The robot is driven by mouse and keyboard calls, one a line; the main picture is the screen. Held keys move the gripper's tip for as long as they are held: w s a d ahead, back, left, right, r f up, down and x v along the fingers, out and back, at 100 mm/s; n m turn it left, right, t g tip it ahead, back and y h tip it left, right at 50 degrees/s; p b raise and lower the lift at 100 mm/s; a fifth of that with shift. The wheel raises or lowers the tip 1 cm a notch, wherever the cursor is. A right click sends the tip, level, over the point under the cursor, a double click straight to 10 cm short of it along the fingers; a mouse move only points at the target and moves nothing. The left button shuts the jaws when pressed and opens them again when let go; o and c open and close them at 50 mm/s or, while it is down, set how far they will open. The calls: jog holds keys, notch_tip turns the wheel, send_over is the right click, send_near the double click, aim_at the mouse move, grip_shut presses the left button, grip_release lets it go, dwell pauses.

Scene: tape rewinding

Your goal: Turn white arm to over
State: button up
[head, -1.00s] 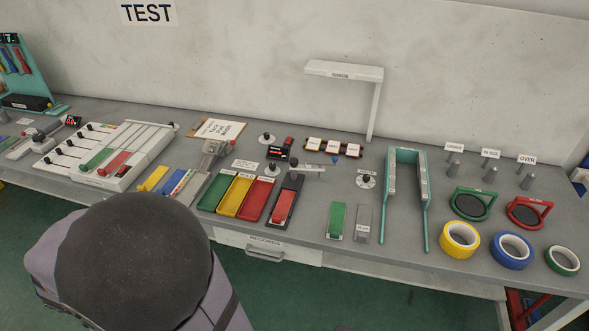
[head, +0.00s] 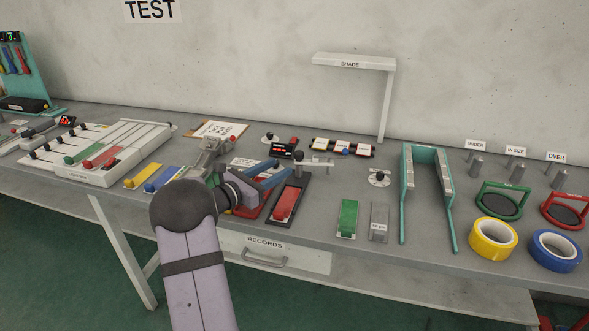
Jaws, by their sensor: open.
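A small pale bar with a black knob (head: 299,157) at its left end stands behind the red-topped dark tray. It looks like the white arm, though I cannot be sure. My gripper (head: 284,171) is open, its two blue-grey fingers spread and pointing right, low over the bins and just left of and in front of that bar. It holds nothing that I can see. I cannot tell whether a finger touches anything. The label OVER (head: 556,156) stands at the back right, behind a short grey post.
A white SHADE stand (head: 386,105) rises behind the bar. A teal frame (head: 406,200) stands to the right, with yellow tape (head: 493,240) and blue tape (head: 556,250) beyond it.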

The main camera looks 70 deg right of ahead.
aim_at(296, 157)
jog(key=shift+x, duration=0.8)
jog(key=shift+p+x, duration=0.75)
jog(key=shift+x, duration=2.65)
jog(key=shift+r, duration=0.2)
jog(key=shift+c, duration=0.2)
grip_shut()
